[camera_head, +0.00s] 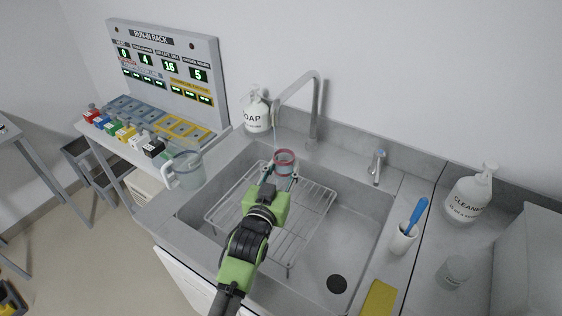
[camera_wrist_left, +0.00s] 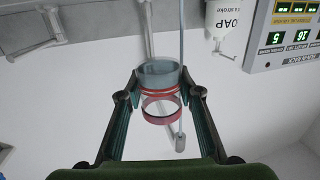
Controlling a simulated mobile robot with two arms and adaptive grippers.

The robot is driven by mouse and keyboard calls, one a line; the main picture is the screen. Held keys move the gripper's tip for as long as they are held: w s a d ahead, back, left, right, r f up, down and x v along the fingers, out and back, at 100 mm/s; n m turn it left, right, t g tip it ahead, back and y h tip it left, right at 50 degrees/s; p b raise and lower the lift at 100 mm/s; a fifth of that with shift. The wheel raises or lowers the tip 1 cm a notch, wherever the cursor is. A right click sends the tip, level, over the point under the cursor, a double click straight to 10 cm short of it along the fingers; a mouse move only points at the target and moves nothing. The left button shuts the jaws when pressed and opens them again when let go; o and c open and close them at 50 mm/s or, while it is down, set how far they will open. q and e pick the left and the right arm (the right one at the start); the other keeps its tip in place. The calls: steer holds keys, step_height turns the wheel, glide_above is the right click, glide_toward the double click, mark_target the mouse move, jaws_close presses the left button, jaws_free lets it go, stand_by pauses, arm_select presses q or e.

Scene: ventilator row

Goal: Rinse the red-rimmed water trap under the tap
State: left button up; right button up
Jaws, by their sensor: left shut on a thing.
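The red-rimmed water trap (camera_head: 285,158) is a small clear cup with a red rim. My left gripper (camera_head: 280,177) is shut on it and holds it roughly upright above the sink's wire rack. In the left wrist view, which is upside down, the trap (camera_wrist_left: 160,78) sits between the two fingers (camera_wrist_left: 160,103). The tap (camera_head: 316,100) arches over the sink, and a thin pale stream (camera_head: 276,132) falls from its spout. The stream passes close beside or behind the trap; I cannot tell whether it touches it. My right gripper is not in view.
The wire rack (camera_head: 318,205) stands in the sink (camera_head: 350,240). A clear jug (camera_head: 186,168) stands on the left rim and a soap bottle (camera_head: 256,112) behind. The tap lever (camera_head: 376,166), a brush cup (camera_head: 402,240) and a yellow sponge (camera_head: 379,298) are on the right.

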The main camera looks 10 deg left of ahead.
mark_target(279, 173)
arm_select(q)
steer(key=shift+s+a+r+p, duration=0.1)
steer(key=shift+s+a+p, duration=0.1)
steer(key=shift+s+p, duration=0.4)
steer(key=shift+s+a+r+p, duration=0.1)
steer(key=shift+s+a+p, duration=0.1)
steer(key=shift+s, duration=0.7)
steer(key=shift+s+a+p, duration=0.2)
steer(key=shift+s+p, duration=0.15)
steer(key=shift+s, duration=0.4)
steer(key=shift+s+a+p, duration=0.15)
steer(key=shift+s+p, duration=0.1)
steer(key=shift+s, duration=0.4)
steer(key=shift+s+a+p, duration=0.15)
steer(key=shift+s+p, duration=0.05)
steer(key=shift+s, duration=0.4)
steer(key=shift+f, duration=0.1)
steer(key=s+a+r+p, duration=0.1)
steer(key=s+r+p, duration=0.3)
steer(key=p, duration=0.1)
steer(key=shift+s+p, duration=0.4)
steer(key=shift+a, duration=0.1)
